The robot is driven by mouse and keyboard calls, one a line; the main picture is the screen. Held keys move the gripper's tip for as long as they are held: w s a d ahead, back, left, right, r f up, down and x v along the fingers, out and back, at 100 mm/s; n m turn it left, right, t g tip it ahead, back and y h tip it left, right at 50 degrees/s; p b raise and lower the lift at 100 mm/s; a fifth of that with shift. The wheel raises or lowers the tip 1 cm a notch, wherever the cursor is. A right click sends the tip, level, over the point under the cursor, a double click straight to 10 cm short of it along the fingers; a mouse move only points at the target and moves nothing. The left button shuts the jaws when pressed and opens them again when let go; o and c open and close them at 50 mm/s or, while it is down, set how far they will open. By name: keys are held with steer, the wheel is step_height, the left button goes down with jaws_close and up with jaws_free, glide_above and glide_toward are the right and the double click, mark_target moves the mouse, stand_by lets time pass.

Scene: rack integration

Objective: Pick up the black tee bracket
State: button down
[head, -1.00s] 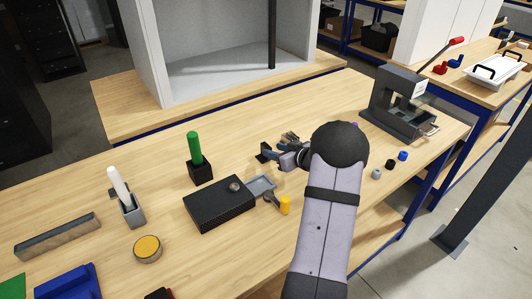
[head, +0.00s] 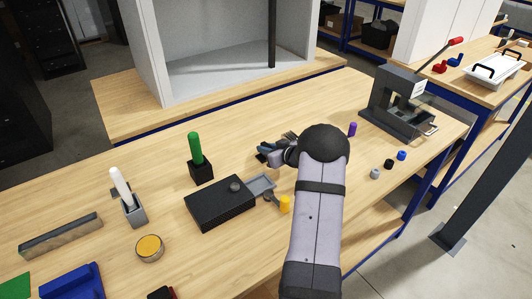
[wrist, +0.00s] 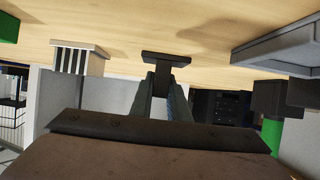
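The black tee bracket shows in the wrist view (wrist: 167,58), its crossbar across the picture and its stem running down between my two fingers. In the head view the bracket (head: 262,158) is a small dark shape low by the bench top, mostly hidden by my gripper. My gripper (wrist: 163,84) has one finger on each side of the stem, and the fingers look apart. I cannot tell whether either finger touches the stem. In the head view my gripper (head: 270,148) is low over the bench, behind the grey tray.
A black box (head: 218,206), a grey tray (head: 262,184) and a yellow cylinder (head: 284,204) stand in front of the gripper. A green cylinder in a black holder (head: 200,172) is left. A purple cylinder (head: 352,129) and a grey press (head: 395,100) are right. The bench behind is clear.

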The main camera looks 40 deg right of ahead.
mark_target(266, 145)
steer(key=shift+r, duration=0.15)
step_height(266, 145, up, 10)
steer(key=shift+f, duration=0.1)
stand_by(0.6)
